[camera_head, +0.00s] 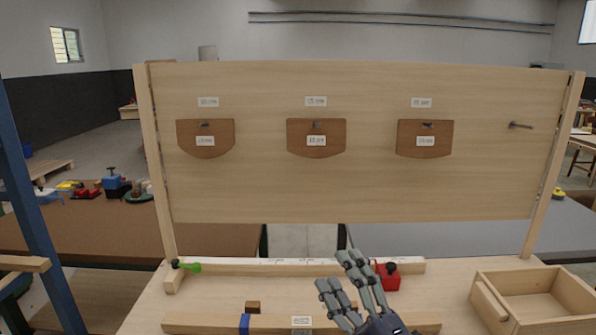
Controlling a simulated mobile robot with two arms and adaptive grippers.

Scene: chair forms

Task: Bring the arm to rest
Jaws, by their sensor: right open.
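My right gripper (336,272) comes up from the bottom middle of the head view. Its fingers are spread open with nothing between them, over the front part of the wooden bench (225,285). The left gripper is not in view. Three brown shield-shaped forms hang in a row on the upright wooden board: the left form (191,148), the middle form (301,147) and the right form (411,148). Each has a white label on it and another above it. A bare peg (520,125) sticks out at the board's right end.
A red block with a black knob (388,276) stands just right of my fingers. A wooden bar with a blue band (205,321) lies at the front. An empty open wooden box (573,290) is at the right. A green-handled item (188,267) lies at the left.

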